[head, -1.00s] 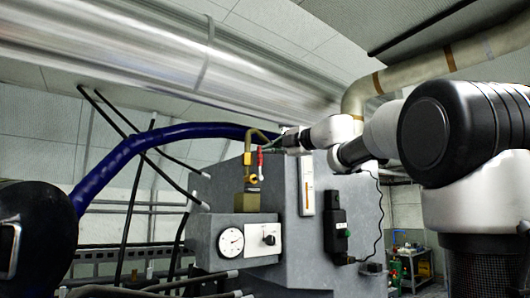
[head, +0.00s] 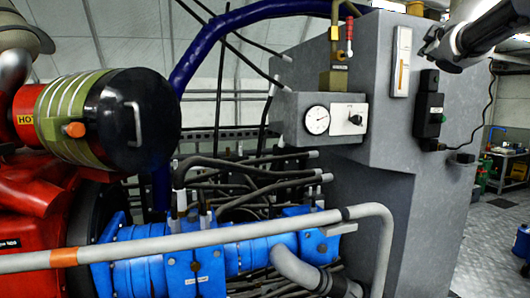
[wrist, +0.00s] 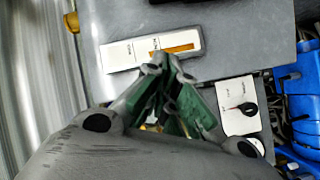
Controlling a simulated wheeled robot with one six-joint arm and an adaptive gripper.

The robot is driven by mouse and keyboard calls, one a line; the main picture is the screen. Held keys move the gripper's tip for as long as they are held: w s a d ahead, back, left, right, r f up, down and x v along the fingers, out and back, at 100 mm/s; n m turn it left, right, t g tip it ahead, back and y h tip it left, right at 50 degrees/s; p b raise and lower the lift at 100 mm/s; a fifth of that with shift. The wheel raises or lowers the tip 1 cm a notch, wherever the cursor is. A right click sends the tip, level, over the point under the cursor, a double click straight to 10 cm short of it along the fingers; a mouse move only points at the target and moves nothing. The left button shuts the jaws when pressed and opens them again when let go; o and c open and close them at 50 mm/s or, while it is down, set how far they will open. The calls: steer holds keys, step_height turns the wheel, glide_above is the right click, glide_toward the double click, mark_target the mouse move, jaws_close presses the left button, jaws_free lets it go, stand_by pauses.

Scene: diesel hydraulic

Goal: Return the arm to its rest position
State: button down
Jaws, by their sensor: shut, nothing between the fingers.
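My gripper (wrist: 168,70) is in the wrist view, its two green-padded fingers drawn together at the tips with nothing between them. Its tips appear over the grey cabinet face, just below a white gauge strip (wrist: 150,48) with an orange bar; I cannot tell the distance. In the head view, part of my arm comes in at the top right, in front of the grey cabinet (head: 345,165). The gripper's fingers cannot be made out there.
The cabinet carries a dial gauge (head: 316,120), a switch plate (head: 349,119), a red-handled valve (head: 349,34) and a black box (head: 429,106). A grey handrail (head: 230,235) crosses before blue pipework (head: 195,268). A red engine (head: 35,205) stands left. Open floor (head: 495,245) lies right.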

steer(key=s+d+f+m+g, duration=0.1)
steer(key=s+f+m+g, duration=0.3)
steer(key=s+f, duration=0.6)
steer(key=s+d+f+m+g, duration=0.1)
steer(key=s+f+m+g, duration=0.45)
steer(key=f, duration=0.75)
steer(key=s+a+f+g+y, duration=0.1)
steer(key=s+a+f+y, duration=0.1)
steer(key=s+a+f, duration=0.5)
steer(key=s+a+f+g+y, duration=0.1)
steer(key=s+a+f+y, duration=0.1)
steer(key=s+a+f, duration=0.5)
steer(key=s+f, duration=0.1)
steer(key=s, duration=0.4)
steer(key=shift+f, duration=0.2)
